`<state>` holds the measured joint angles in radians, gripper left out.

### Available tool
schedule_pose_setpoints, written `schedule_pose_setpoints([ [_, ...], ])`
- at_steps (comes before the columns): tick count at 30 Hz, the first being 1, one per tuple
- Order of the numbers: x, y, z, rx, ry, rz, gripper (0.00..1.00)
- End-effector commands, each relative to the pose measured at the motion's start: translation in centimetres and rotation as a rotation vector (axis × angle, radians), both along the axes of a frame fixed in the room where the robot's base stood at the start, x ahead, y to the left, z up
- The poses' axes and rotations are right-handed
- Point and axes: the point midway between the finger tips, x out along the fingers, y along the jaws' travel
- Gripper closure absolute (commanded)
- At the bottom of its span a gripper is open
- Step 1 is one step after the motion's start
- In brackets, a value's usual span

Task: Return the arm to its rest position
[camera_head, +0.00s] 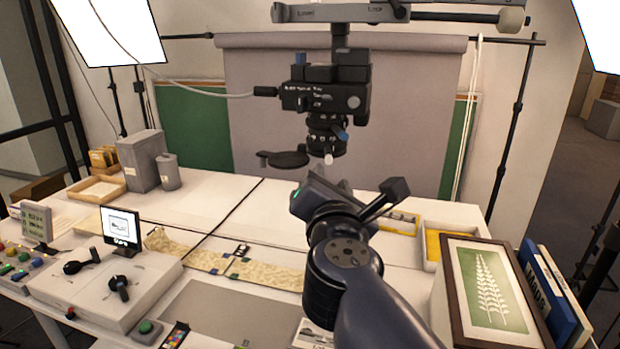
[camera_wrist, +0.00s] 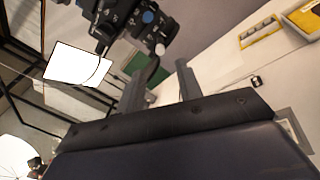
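My arm (camera_head: 345,255) rises from the lower right of the head view and reaches over the middle of the table (camera_head: 285,221). Its end is raised above the tabletop, below the overhead camera rig (camera_head: 325,95); I cannot tell how far apart they are in depth. In the wrist view, the two fingers of my gripper (camera_wrist: 160,88) stand apart with nothing held between them. The fingertips are hard to make out in the head view, where the wrist hides part of them.
A framed fern print (camera_head: 488,290) and blue binder (camera_head: 545,290) stand at right. Yellow-lined trays (camera_head: 432,245) lie behind. A patterned strip (camera_head: 270,275) crosses the table. A small screen (camera_head: 121,228) and grey box (camera_head: 140,160) stand left.

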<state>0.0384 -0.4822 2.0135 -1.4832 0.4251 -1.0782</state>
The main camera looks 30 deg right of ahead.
Motion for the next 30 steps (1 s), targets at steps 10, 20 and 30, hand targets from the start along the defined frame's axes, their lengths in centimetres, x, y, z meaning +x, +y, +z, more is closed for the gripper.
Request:
schedule_pose_setpoints([
  [10,3.0,-1.5,-0.3,-0.001,0.003,-0.003,0.66],
  [20,7.2,-3.6,-0.2,0.000,0.001,-0.002,0.66],
  [30,9.5,-4.8,-0.1,0.000,0.000,-0.001,0.66],
])
